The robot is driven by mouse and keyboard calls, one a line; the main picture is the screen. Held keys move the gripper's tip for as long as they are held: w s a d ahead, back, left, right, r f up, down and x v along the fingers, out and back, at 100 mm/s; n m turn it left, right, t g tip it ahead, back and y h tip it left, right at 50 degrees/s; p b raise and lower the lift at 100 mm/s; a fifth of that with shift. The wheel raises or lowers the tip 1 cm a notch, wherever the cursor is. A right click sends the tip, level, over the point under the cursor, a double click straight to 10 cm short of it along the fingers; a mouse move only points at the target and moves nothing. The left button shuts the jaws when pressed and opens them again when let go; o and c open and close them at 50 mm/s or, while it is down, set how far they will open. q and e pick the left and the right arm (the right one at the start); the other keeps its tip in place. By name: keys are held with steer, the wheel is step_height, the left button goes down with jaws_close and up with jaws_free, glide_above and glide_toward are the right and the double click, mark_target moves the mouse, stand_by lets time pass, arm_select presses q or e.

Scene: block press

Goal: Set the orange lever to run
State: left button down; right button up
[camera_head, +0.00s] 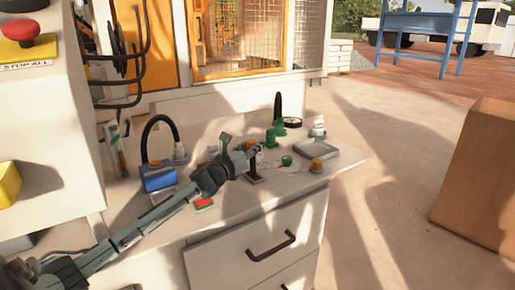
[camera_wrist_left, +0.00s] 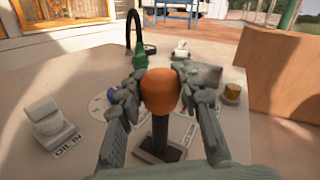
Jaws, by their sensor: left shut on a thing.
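The orange lever's round knob (camera_wrist_left: 160,91) is between the two fingers of my left gripper (camera_wrist_left: 160,88) in the left wrist view. The fingers are shut on it, one on each side. Below the knob, the dark lever stem (camera_wrist_left: 160,132) runs down to a dark base plate on the bench. In the head view my left gripper (camera_head: 254,150) is over the lever's dark base (camera_head: 255,180), and the knob is mostly hidden. I cannot read any run marking. My right gripper is not in view.
The bench holds a white "OIL IN" switch (camera_wrist_left: 50,122), a green valve (camera_wrist_left: 139,60) with a black handle, a brass knob (camera_wrist_left: 232,92) and a blue box (camera_head: 158,177). A grey tray (camera_head: 310,153) lies near the right edge. A white cabinet with a red stop button (camera_head: 28,30) stands left.

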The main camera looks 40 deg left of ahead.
arm_select(q)
steer(key=a, duration=0.1)
steer(key=w+a+f, duration=0.1)
steer(key=a, duration=0.1)
steer(key=a+b, duration=0.1)
steer(key=shift+w+a+f, duration=0.2)
steer(key=shift+a+f, duration=0.15)
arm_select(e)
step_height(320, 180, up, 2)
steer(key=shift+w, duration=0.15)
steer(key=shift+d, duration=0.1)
arm_select(q)
steer(key=c, duration=1.5)
jaws_free()
steer(key=o, duration=0.5)
steer(key=shift+s+a, duration=0.15)
steer(key=shift+r, duration=0.1)
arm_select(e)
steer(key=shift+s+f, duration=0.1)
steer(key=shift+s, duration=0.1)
arm_select(q)
steer(key=shift+d, duration=0.2)
